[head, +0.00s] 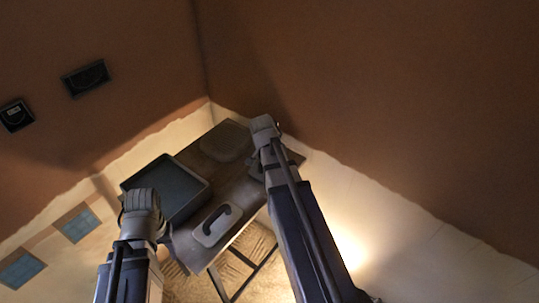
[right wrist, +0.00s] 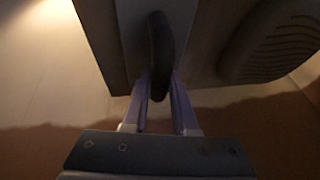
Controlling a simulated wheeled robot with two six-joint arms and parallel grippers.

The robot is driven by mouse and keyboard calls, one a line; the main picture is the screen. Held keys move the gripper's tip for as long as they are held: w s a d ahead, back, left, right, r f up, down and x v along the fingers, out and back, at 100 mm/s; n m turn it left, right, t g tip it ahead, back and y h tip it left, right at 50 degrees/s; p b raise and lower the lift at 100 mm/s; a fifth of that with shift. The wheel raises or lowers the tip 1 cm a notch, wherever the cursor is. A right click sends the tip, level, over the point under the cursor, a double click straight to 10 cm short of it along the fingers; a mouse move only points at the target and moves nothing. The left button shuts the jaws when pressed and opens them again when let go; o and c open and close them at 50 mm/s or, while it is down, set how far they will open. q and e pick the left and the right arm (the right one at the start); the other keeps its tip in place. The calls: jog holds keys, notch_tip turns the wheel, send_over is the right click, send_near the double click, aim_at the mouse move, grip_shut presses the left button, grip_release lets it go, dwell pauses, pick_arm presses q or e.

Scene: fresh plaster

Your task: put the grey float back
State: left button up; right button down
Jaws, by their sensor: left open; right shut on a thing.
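A light grey float (head: 210,232) with a dark arched handle lies on the table near its front edge, to the right of the tray. My right gripper (head: 259,168) is at the table's right end, mostly hidden behind its own wrist in the head view. In the right wrist view its fingers (right wrist: 160,92) are shut on the dark handle of a second float (right wrist: 187,35), whose plate looks grey-brown in shadow. I cannot tell whether this plate touches the table. My left gripper (head: 140,203) is open and empty near the tray's front corner; its fingertips are hardly visible.
A dark shallow tray (head: 205,197) stands on the left of the dark table (head: 215,175). A dark rounded pad (head: 228,143) lies at the back; a ribbed rounded thing (right wrist: 285,45) shows beside the held float. Brown plastered walls close the corner behind.

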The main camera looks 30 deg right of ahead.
jog(key=shift+f, duration=0.2)
jog(key=c, duration=0.6)
grip_release()
jog(key=shift+r, duration=0.1)
jog(key=p+v, duration=0.7)
jog(key=v, duration=0.1)
dwell(0.4)
dwell(0.3)
